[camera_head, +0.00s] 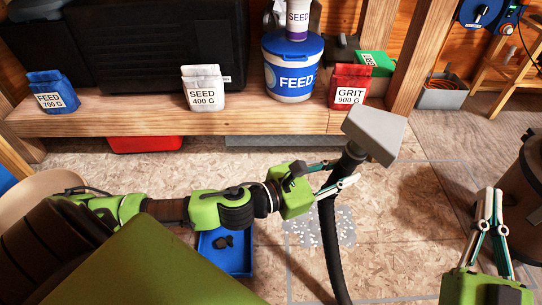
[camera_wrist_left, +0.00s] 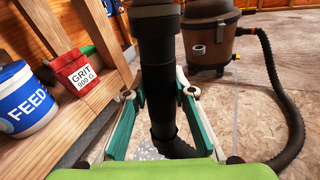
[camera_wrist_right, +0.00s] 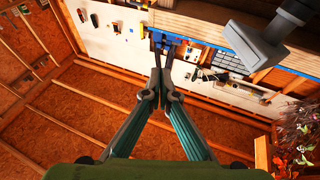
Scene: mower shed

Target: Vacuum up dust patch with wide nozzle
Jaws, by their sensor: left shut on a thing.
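My left gripper (camera_head: 332,176) is shut on the black vacuum hose end (camera_head: 330,205); its fingers also show on both sides of the hose in the left wrist view (camera_wrist_left: 160,98). The wide grey nozzle (camera_head: 376,132) sits on the hose's upper end, raised and tilted, and also shows in the right wrist view (camera_wrist_right: 262,40). The dust patch (camera_head: 345,225), pale specks on grey, lies on the board floor below, partly hidden by the hose. My right gripper (camera_head: 491,192) is shut and empty at the right, fingers pointing up.
The brown vacuum body (camera_head: 525,195) stands at the right edge. A blue tray (camera_head: 238,262) with dark lumps is under my left arm. A wooden shelf (camera_head: 270,121) behind holds a FEED bucket (camera_head: 292,65), a red GRIT bag (camera_head: 348,85) and other bags. Floor right of the patch is clear.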

